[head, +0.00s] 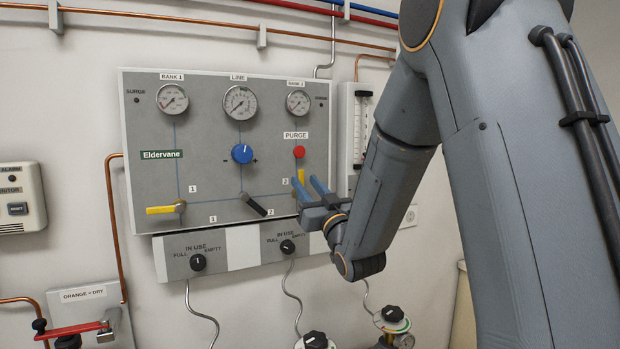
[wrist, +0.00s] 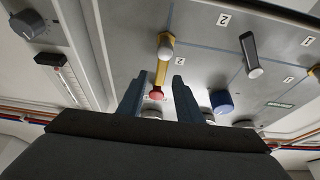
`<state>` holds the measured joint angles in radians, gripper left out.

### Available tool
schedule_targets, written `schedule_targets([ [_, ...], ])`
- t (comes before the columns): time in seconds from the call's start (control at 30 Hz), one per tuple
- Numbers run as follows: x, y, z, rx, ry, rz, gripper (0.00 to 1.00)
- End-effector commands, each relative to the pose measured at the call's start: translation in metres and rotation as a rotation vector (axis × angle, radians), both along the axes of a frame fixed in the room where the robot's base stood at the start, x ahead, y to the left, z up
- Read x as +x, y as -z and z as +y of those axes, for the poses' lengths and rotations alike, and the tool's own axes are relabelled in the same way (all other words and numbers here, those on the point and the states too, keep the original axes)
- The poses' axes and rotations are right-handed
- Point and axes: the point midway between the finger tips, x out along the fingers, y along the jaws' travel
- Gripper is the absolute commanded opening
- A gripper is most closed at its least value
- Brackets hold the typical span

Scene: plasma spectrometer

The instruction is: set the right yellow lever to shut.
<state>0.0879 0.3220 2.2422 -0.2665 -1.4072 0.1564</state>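The right yellow lever (head: 301,176) stands upright on the grey panel, below the red PURGE button (head: 299,152). Its lower part is hidden behind my gripper in the head view. My gripper (head: 307,185) is open in front of it, its two blue-grey fingers pointing at the panel. The left yellow lever (head: 164,210) lies horizontal.
A black lever (head: 255,206) slants down right at the panel's middle, left of my gripper. A blue knob (head: 242,153) sits above it. A flow tube (head: 359,130) stands right of the panel, close to my arm. Two black selector knobs are below, one here (head: 287,246).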

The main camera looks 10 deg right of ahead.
Motion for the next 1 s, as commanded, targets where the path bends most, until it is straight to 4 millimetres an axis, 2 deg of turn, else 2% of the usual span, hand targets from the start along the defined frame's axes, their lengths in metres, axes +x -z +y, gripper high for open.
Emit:
schedule_targets([
  [0.17, 0.011, -0.005, 0.003, 0.000, -0.001, 0.000, 0.32],
  [0.43, 0.013, -0.005, 0.002, 0.000, 0.000, 0.000, 0.32],
  [0.63, 0.013, -0.005, 0.002, -0.001, 0.001, 0.000, 0.00],
  [0.8, 0.013, -0.005, 0.002, -0.001, 0.001, 0.000, 0.00],
  [0.83, 0.013, -0.005, -0.013, -0.001, 0.006, 0.001, 0.00],
  [1.0, 0.016, -0.004, 0.003, 0.013, -0.002, 0.003, 0.00],
])
